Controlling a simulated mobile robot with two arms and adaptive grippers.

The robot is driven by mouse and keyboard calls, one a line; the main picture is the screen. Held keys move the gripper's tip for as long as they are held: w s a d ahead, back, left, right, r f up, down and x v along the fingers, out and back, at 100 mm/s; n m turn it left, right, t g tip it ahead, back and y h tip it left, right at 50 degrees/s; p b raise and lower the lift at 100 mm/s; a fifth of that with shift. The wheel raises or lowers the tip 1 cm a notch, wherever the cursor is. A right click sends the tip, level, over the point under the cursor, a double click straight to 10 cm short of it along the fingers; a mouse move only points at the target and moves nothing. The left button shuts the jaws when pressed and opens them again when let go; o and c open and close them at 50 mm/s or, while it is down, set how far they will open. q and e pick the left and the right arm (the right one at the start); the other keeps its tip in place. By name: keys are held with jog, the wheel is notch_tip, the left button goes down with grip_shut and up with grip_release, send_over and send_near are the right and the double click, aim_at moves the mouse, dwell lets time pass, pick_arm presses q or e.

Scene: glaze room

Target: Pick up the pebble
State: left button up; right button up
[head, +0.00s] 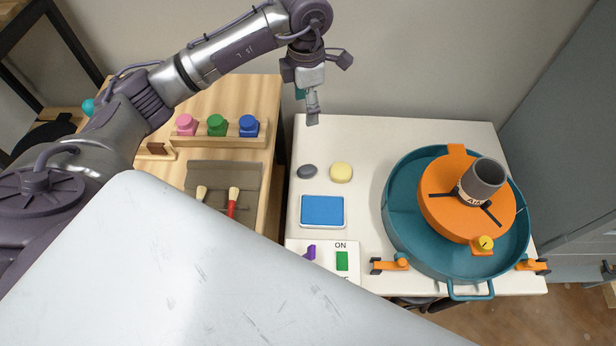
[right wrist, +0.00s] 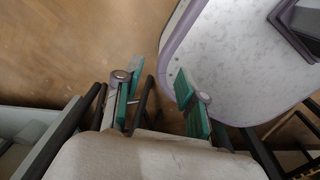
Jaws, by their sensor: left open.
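The pebble (head: 307,171), a small dark grey oval, lies on the white table top (head: 360,140) near its left edge. It sits just left of a round yellow sponge-like piece (head: 341,172). My left gripper (head: 312,108) is open and points down, above and behind the pebble in the head view, apart from it. It holds nothing that I can see. My right gripper (right wrist: 158,98) shows in the right wrist view with its green-padded fingers apart, open and empty over the wooden floor.
A teal basin (head: 398,219) with an orange wheel (head: 435,195) and a grey cup (head: 483,178) fills the table's right. A blue pad in a white tray (head: 344,222) lies in front of the pebble. A switch panel (head: 325,262) is nearer. Jars (head: 217,126) stand left.

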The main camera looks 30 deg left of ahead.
pick_arm(q)
jog(key=b, duration=0.9)
send_near(307, 168)
notch_tip(307, 168, down, 4)
jog(key=shift+s+f, duration=0.1)
jog(key=shift+f, duration=0.1)
notch_tip(307, 168, down, 5)
jog(key=shift+f+p, duration=0.1)
jog(key=shift+p, duration=0.5)
jog(key=c, duration=1.2)
jog(key=shift+c, duration=0.2)
